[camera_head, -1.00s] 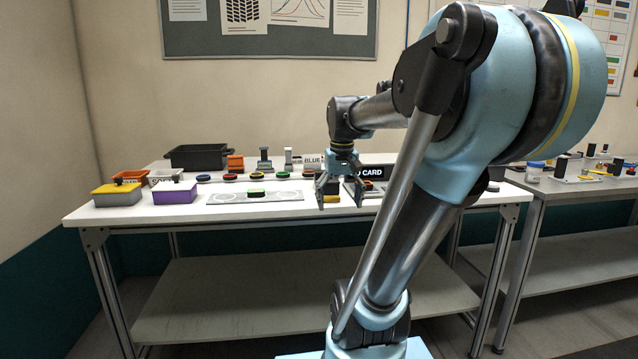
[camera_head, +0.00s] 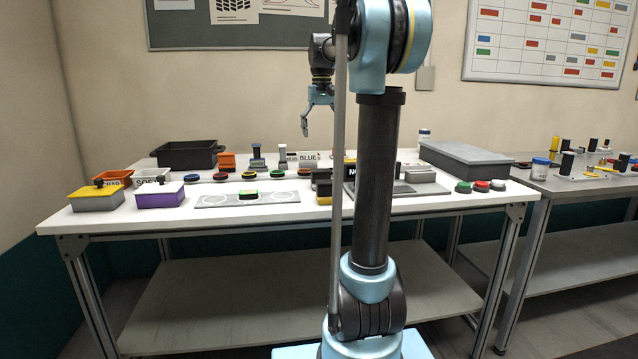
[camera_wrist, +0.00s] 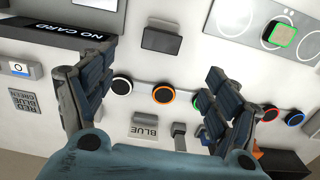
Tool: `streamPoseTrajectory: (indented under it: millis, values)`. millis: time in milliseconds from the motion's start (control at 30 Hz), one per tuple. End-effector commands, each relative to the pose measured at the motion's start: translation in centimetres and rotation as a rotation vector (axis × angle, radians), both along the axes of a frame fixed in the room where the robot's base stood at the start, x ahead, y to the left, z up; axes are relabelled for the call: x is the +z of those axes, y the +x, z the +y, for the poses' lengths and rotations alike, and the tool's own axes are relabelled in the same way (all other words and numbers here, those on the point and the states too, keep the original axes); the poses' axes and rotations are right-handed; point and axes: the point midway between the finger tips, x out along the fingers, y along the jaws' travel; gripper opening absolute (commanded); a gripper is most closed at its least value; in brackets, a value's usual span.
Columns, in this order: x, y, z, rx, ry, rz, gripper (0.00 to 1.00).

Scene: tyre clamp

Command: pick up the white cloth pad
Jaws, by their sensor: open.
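I cannot pick out a white cloth pad for sure in either view. My gripper (camera_head: 317,112) hangs open in the air above the back of the white table, partly behind my own arm. In the wrist view, my gripper's fingers (camera_wrist: 158,78) are spread, with nothing between them but the table far below. A square pad with a pale top and green border (camera_wrist: 285,42) lies on a plate marked with circles, at the upper right.
Several round pucks (camera_head: 277,174) stand in a row behind the plate (camera_head: 213,199). At left are a purple box (camera_head: 160,199), a grey box with yellow lid (camera_head: 97,201), and a black tray (camera_head: 187,157). A large grey box (camera_head: 463,160) is at right. The front table edge is mostly clear.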

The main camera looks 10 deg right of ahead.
Motion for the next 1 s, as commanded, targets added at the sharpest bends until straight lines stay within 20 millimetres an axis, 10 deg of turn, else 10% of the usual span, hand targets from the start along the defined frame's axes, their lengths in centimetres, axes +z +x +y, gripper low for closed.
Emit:
streamPoseTrajectory:
  millis: [1000]
  values:
    - [-12.8,0.0,0.4,0.006,0.000,0.000,0.82]
